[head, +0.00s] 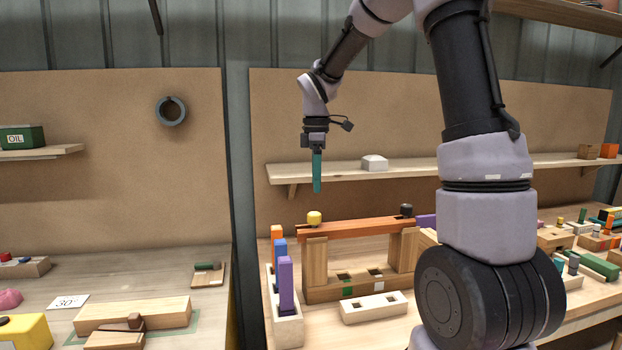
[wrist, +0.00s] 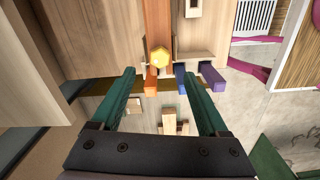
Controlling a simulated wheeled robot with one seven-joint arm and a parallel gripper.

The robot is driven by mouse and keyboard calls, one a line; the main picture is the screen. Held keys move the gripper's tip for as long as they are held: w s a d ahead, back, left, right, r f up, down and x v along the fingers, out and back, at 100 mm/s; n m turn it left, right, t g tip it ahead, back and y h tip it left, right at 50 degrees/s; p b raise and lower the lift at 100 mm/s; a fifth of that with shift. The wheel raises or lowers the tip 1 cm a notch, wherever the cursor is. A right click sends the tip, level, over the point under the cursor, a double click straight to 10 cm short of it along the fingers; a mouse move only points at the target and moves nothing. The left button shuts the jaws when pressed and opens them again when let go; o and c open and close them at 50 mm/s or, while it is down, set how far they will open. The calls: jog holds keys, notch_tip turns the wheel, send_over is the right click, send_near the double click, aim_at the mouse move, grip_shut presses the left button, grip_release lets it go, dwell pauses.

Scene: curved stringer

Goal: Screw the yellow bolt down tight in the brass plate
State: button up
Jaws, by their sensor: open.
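The yellow bolt (head: 314,217) stands upright at the left end of the orange-brown stringer (head: 355,229), its head raised above the wood. In the wrist view its hexagonal head (wrist: 160,57) shows just beyond the fingertips, roughly centred between them. My gripper (head: 317,190) points straight down above the bolt, with a small gap between them. Its teal fingers (wrist: 155,72) are spread and empty in the wrist view. I cannot make out the brass plate; how far the bolt's shank is in is hidden.
A dark bolt (head: 406,210) stands at the stringer's right end. Wooden posts (head: 316,262) hold the stringer up. A white holder (head: 288,328) with orange, blue and purple pieces stands at front left. A shelf (head: 340,173) with a white block (head: 375,163) runs behind.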

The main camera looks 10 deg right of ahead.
aim_at(316, 213)
notch_tip(316, 213, down, 11)
jog(key=shift+r, duration=0.1)
dwell(0.4)
grip_shut()
